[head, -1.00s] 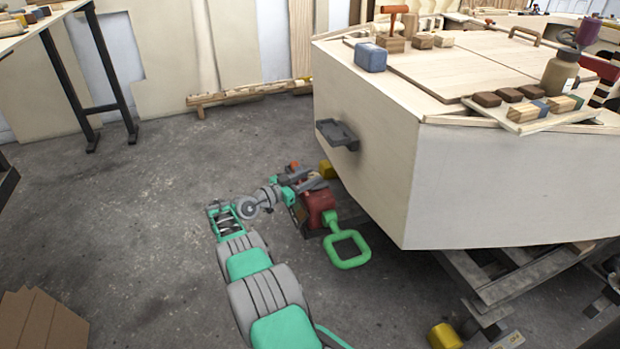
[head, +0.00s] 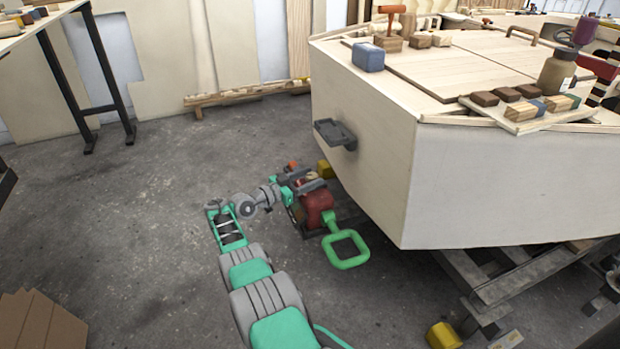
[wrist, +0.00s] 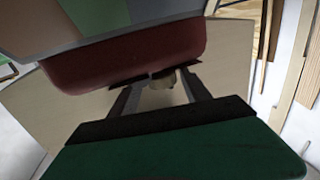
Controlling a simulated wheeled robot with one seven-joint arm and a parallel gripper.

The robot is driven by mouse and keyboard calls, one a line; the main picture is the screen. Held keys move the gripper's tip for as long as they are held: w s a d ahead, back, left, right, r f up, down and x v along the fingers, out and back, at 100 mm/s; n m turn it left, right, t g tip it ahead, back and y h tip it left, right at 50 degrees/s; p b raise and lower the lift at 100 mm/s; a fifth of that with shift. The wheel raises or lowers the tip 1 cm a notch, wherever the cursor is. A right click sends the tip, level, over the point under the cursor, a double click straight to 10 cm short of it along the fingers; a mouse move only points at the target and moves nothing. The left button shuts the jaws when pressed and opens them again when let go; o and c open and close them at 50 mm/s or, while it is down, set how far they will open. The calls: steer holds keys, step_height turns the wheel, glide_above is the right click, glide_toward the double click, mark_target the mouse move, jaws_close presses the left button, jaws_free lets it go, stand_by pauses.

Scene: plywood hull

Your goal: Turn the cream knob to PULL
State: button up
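The cream knob (wrist: 162,81) shows in the wrist view, small and partly shaded, under the dark red body (wrist: 130,62) of a machine. My gripper (wrist: 163,78) has its two dark fingers spread, with the knob between their tips. Whether a fingertip touches the knob is too dark to tell. In the head view the red machine (head: 316,207) stands low beside the hull, and my gripper (head: 306,186) is at its upper part. The knob and its markings are hidden there.
A green square loop handle (head: 347,249) sticks out from the machine. The plywood hull (head: 375,140) with a dark bracket (head: 335,133) rises close on the right. A yellow block (head: 325,169) lies behind the machine.

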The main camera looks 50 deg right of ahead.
steer(key=shift+w+a+r, duration=0.1)
steer(key=shift+w, duration=0.05)
stand_by(0.4)
steer(key=shift+n+t, duration=0.6)
steer(key=shift+t, duration=0.3)
